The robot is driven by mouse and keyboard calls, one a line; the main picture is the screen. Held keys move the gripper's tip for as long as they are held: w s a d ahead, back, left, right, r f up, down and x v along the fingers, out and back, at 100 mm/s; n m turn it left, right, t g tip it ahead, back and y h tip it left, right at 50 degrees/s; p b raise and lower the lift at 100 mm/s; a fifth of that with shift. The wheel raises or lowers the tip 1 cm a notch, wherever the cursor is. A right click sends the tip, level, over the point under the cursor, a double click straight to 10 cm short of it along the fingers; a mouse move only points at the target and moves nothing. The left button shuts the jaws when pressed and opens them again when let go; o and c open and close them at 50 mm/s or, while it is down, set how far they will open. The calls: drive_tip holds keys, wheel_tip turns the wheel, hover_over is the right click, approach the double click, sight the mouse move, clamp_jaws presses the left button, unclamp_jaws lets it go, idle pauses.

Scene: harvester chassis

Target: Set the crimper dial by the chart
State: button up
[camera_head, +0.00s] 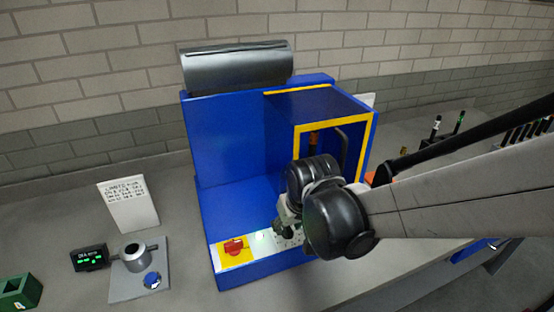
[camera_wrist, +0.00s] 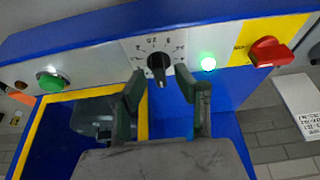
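The crimper (camera_head: 230,140) is a blue machine with a yellow-edged guard. Its black dial (camera_wrist: 158,65) sits on the white panel strip in the wrist view, ringed by printed numbers too small to read surely. My gripper (camera_wrist: 160,77) is open, with one dark green finger on each side just below the dial. I cannot tell whether either finger touches it. In the head view my arm partly covers the panel, and the gripper (camera_head: 287,222) is at its front. The white chart card (camera_head: 128,205) stands left of the crimper; its text is too small to read.
A lit green lamp (camera_wrist: 208,64) and a red switch (camera_wrist: 268,51) on yellow sit right of the dial; a green button (camera_wrist: 52,82) is left. A grey fixture (camera_head: 135,258), small display (camera_head: 90,258) and green block (camera_head: 20,291) stand left of the crimper.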

drive_tip(key=shift+w+f, duration=0.1)
drive_tip(key=shift+f, duration=0.2)
clamp_jaws()
drive_tip(key=shift+m, duration=0.3)
drive_tip(key=shift+a+f+m+h+b, duration=0.1)
drive_tip(key=shift+m+h+b, duration=0.6)
drive_tip(key=shift+m, duration=0.5)
drive_tip(key=shift+m+h+b, duration=0.6)
drive_tip(key=shift+m+b, duration=0.15)
drive_tip(key=shift+m, duration=1.15)
